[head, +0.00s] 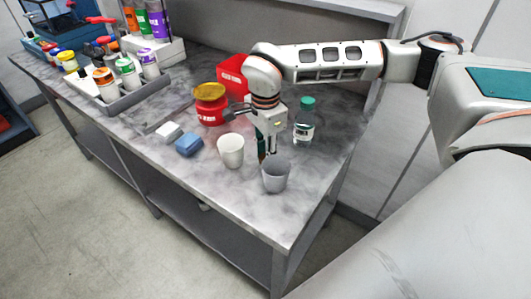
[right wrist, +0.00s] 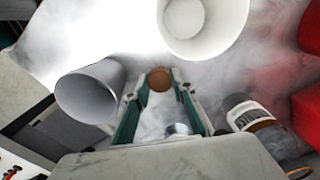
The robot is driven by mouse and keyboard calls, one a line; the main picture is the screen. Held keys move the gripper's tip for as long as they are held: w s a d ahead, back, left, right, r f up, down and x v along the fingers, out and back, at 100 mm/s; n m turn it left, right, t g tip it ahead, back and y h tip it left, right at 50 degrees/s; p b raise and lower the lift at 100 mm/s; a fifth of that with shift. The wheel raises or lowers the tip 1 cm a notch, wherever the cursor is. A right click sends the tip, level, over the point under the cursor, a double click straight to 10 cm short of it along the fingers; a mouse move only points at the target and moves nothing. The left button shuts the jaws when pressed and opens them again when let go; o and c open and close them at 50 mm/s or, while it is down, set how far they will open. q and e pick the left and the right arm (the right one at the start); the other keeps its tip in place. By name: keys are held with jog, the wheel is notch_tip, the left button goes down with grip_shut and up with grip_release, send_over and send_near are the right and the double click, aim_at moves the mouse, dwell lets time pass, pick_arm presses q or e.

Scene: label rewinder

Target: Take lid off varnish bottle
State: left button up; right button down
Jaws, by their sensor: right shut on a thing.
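My right gripper (head: 264,150) points down at the table beside the cups. In the right wrist view its green-edged fingers (right wrist: 160,82) close around a small brown round thing (right wrist: 160,79), which may be a lid; I cannot tell whether it sits on a bottle. In the head view a clear bottle with a green cap (head: 304,125) stands upright right of the gripper. I cannot tell which is the varnish bottle. My left gripper is not in view.
A white cup (head: 231,152) and a grey cup (head: 276,176) stand close to the gripper. A red jar with yellow lid (head: 210,106) and a red bin (head: 232,75) are behind. The table's front right corner is clear.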

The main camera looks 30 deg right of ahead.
jog(key=shift+f, duration=0.2)
jog(key=c, duration=2)
grip_release()
notch_tip(320, 180, up, 12)
jog(key=shift+r, duration=0.25)
